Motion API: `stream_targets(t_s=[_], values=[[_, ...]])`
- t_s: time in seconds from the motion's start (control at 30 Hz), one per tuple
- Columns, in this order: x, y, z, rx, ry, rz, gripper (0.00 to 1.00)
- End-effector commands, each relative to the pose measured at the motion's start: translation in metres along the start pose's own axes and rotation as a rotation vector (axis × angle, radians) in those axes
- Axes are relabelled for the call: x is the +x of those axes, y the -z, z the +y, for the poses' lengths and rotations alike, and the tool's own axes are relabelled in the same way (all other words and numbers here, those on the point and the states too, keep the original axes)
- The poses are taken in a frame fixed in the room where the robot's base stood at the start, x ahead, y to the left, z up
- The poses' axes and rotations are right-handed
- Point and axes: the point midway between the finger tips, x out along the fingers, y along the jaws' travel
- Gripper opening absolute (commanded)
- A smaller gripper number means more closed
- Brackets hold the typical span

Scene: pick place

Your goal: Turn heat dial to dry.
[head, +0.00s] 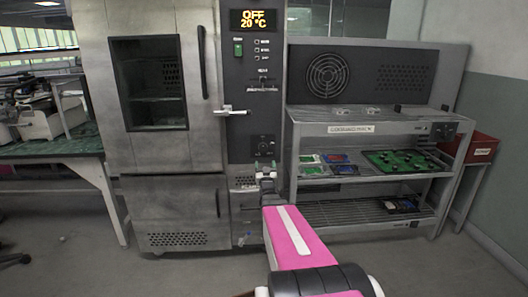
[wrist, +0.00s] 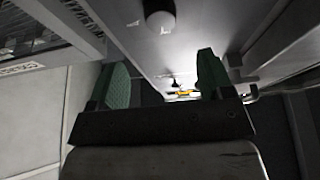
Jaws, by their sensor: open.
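The oven's dark control panel (head: 240,90) stands right of its door, with a lit display (head: 253,19) reading OFF and 20 °C. A dark dial area (head: 263,144) sits low on the panel; its marking is too small to read. My gripper (head: 265,167) is just below that area, in front of the panel. In the wrist view my gripper (wrist: 163,80) is open, its two green-padded fingers apart with nothing between them. A round dark knob (wrist: 160,14) stands out from the grey surface at the top of the wrist view, apart from the fingers.
A lever handle (head: 231,112) juts from the panel above the dial area, and a green switch (head: 238,48) sits higher. A metal shelf bench (head: 370,130) with circuit boards stands close on the right. A red bin (head: 482,148) is beyond it. Open floor lies in front.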

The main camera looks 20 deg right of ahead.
Motion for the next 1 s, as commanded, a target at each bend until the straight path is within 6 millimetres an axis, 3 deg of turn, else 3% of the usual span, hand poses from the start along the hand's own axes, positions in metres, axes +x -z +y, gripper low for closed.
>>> stream_targets(t_s=[0.17, 0.63, 1.0], values=[[0.017, -0.002, 0.0, 0.0, 0.0, -0.001, 0.74], [0.094, -0.003, -0.001, 0.0, 0.001, -0.003, 0.74], [0.105, -0.001, -0.001, 0.001, 0.001, -0.004, 0.74]])
